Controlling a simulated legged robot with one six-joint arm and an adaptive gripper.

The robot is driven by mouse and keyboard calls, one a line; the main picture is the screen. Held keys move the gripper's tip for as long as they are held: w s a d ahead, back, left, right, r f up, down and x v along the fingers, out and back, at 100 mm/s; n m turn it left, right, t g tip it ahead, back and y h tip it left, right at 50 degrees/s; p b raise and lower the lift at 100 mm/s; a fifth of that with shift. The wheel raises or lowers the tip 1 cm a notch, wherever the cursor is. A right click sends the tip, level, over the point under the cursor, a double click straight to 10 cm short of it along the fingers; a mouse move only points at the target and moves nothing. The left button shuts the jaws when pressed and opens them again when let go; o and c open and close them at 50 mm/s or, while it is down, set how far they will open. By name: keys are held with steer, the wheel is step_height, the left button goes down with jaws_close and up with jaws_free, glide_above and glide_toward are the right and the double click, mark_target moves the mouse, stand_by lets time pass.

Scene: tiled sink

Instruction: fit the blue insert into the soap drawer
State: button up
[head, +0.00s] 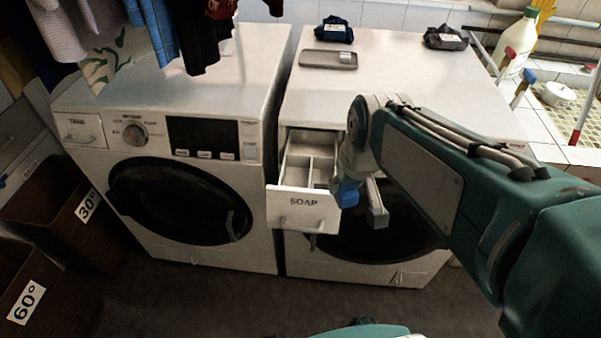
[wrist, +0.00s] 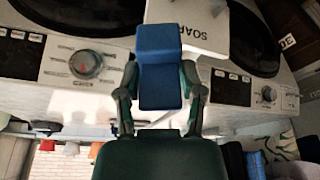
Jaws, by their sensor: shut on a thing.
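The soap drawer (head: 303,208) is pulled out of the right-hand washing machine, with its compartments open to above. Its white front also shows in the wrist view (wrist: 208,30), partly behind the insert. The blue insert (head: 347,194) is at the drawer's right side in the head view. It fills the middle of the wrist view (wrist: 160,85) as a blue block with a bend across it. My gripper (wrist: 160,98) is shut on the insert, one finger on each side. In the head view my gripper (head: 362,203) is partly hidden by my arm. Whether the insert touches the drawer I cannot tell.
The left washing machine (head: 180,190) stands beside the right one. A flat grey tray (head: 328,59) and two dark cloth bundles (head: 334,31) (head: 445,38) lie on the right machine's top. Clothes (head: 190,35) hang at upper left. Labelled baskets (head: 60,205) stand at left.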

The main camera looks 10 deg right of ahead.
steer(key=shift+w+a+f, duration=0.1)
steer(key=shift+w+f, duration=3.15)
steer(key=shift+w, duration=0.25)
steer(key=shift+w+a+f, duration=0.1)
steer(key=shift+w+f, duration=3.1)
steer(key=shift+w, duration=0.25)
steer(key=shift+f, duration=0.4)
steer(key=shift+f, duration=0.2)
steer(key=o, duration=1.1)
steer(key=shift+o, duration=0.2)
